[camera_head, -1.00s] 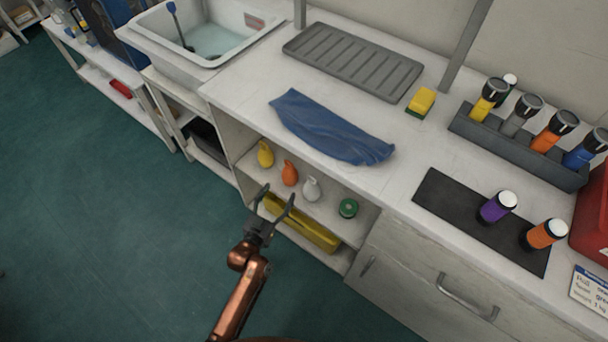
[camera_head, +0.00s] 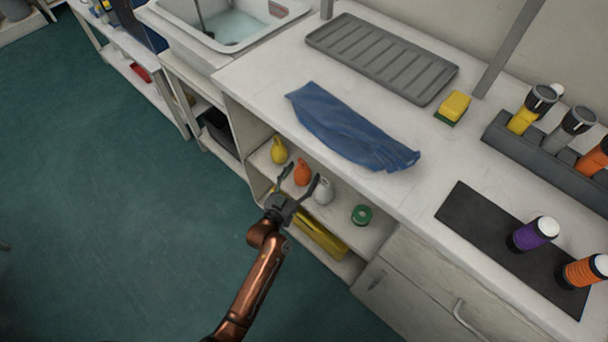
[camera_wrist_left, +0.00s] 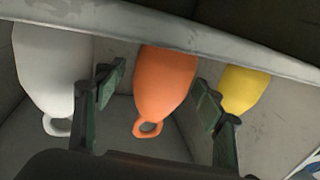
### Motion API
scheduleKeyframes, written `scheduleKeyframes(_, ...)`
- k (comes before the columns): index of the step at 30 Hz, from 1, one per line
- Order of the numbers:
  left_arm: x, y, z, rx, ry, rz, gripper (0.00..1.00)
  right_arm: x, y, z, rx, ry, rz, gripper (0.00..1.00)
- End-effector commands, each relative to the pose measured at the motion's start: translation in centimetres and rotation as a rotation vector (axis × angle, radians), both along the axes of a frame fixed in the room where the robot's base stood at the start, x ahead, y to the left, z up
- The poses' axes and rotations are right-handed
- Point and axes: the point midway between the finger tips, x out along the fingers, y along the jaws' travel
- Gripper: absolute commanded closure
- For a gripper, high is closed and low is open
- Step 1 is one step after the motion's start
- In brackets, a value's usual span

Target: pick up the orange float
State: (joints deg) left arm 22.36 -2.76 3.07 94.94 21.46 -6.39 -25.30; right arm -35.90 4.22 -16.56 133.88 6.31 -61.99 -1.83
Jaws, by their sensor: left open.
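The orange float (camera_head: 302,172) stands on the shelf under the counter, between a yellow float (camera_head: 279,150) and a white float (camera_head: 323,191). My left gripper (camera_head: 299,182) is open in front of it at the shelf opening. In the left wrist view the orange float (camera_wrist_left: 163,85) shows between the two open fingers (camera_wrist_left: 158,88), apart from both. There the white float (camera_wrist_left: 52,72) is on the left and the yellow float (camera_wrist_left: 243,88) on the right, partly behind a finger. My right gripper is not in view.
A green ring-shaped item (camera_head: 362,215) is on the same shelf to the right. A yellow object (camera_head: 320,235) lies on the shelf below. The white counter (camera_head: 262,88) overhangs the shelf, with a blue cloth (camera_head: 345,128) on it. A pale shelf edge (camera_wrist_left: 200,38) crosses the left wrist view.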

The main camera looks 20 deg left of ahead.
Motion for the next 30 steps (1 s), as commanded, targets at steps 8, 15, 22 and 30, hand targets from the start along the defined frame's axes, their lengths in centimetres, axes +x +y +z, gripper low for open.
scheduleKeyframes(8, 0.07, 0.0, 0.08, 0.0, 0.0, 0.0, 0.39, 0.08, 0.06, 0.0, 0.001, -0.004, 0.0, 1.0)
scheduleKeyframes(15, 0.06, 0.0, 0.06, 0.0, 0.0, 0.0, 0.56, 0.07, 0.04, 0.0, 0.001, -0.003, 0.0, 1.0)
scheduleKeyframes(22, 0.05, 0.0, 0.04, 0.0, 0.001, 0.0, 0.72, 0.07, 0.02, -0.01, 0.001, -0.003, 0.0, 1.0)
scheduleKeyframes(30, 0.06, 0.0, 0.07, 0.0, 0.0, 0.0, 0.84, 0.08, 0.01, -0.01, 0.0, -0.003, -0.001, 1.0)
